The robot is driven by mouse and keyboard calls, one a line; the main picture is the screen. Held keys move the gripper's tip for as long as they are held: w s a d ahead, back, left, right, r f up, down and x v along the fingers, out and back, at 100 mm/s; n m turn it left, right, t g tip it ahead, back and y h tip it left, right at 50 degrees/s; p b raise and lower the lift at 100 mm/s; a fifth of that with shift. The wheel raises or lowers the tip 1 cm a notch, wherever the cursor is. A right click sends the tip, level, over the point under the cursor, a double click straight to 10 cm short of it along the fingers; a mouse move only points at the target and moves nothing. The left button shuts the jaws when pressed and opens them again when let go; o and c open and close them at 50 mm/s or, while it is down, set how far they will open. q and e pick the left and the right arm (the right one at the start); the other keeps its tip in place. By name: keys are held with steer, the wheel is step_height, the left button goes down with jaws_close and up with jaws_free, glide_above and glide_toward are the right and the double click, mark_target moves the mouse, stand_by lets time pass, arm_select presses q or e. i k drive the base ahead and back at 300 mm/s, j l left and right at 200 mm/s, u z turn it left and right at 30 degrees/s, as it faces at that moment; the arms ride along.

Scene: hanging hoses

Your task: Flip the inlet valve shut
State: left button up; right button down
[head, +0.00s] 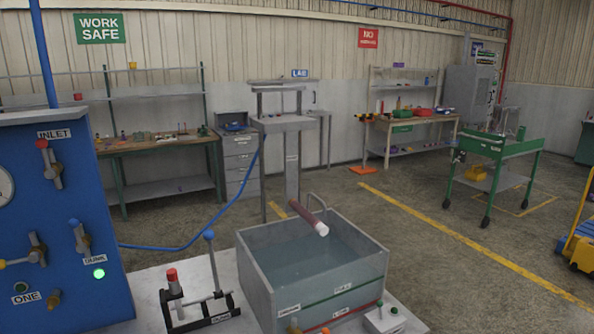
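The inlet valve (50,168) is on the upper part of the blue panel (95,215) at the left of the head view, just under a label reading INLET. It has a grey metal lever, roughly upright and leaning slightly left, with a red tip at its top end. Neither of my grippers is in view, and nothing touches the valve.
Other valves and a green light (99,273) are lower on the panel. A grey tank (345,292) of water stands on the bench, a dark red hose piece (306,216) above it. A lever stand (200,300) is between panel and tank.

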mark_target(42, 144)
steer(key=u, duration=1.45)
